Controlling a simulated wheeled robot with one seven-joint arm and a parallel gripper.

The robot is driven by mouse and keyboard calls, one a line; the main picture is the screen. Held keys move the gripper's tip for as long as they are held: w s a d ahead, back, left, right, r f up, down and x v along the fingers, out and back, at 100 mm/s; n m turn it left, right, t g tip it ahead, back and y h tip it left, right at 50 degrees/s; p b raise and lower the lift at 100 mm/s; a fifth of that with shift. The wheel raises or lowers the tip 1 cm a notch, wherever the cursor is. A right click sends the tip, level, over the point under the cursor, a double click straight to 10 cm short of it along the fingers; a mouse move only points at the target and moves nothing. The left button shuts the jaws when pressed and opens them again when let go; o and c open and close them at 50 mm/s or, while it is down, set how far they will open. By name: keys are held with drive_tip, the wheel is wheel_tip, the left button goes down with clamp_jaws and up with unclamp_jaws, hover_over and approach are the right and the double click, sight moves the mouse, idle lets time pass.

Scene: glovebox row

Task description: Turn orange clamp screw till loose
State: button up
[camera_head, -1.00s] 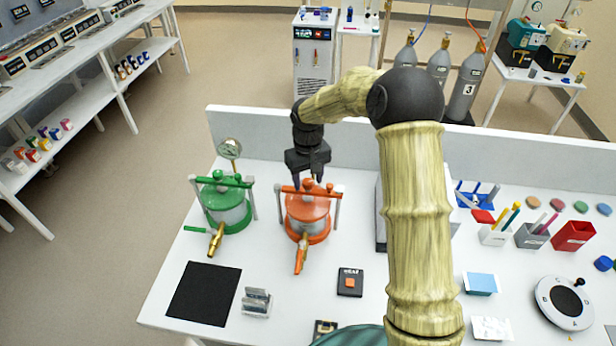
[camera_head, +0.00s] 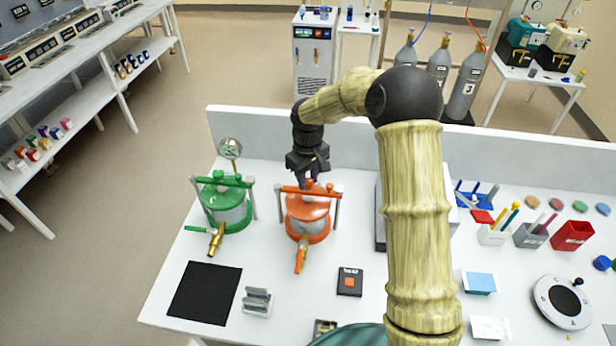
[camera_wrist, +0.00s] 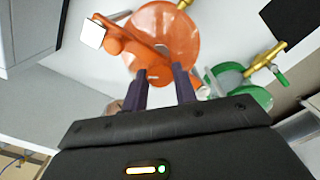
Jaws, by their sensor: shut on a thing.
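The orange clamp pot (camera_head: 307,220) stands on the white bench, with an orange crossbar over its lid and an orange-handled brass valve at its front. The pot also shows from above in the wrist view (camera_wrist: 178,38). My gripper (camera_head: 310,182) points down over the middle of the crossbar, where the clamp screw would be. Its two dark purple fingers (camera_wrist: 162,88) reach the orange top and are shut on the screw, which is mostly hidden between them. The gripper is twisted at an angle to the crossbar.
A similar green pot (camera_head: 226,207) with a gauge behind it stands close on the left. A black mat (camera_head: 204,293), a small holder (camera_head: 257,302) and a black box with an orange button (camera_head: 349,281) lie in front. A low wall runs behind.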

sight(308, 182)
drive_tip(key=n+p, duration=0.1)
drive_tip(key=n, duration=0.5)
drive_tip(key=shift+r+p, duration=0.15)
drive_tip(key=shift+p, duration=0.15)
drive_tip(key=n+p, duration=0.1)
drive_tip(key=n, duration=0.4)
drive_tip(key=shift+w, duration=0.1)
drive_tip(key=shift+n, duration=0.3)
drive_tip(key=o, duration=1)
wheel_tip(308, 182, up, 17)
drive_tip(key=b, duration=0.3)
drive_tip(key=shift+r, duration=0.1)
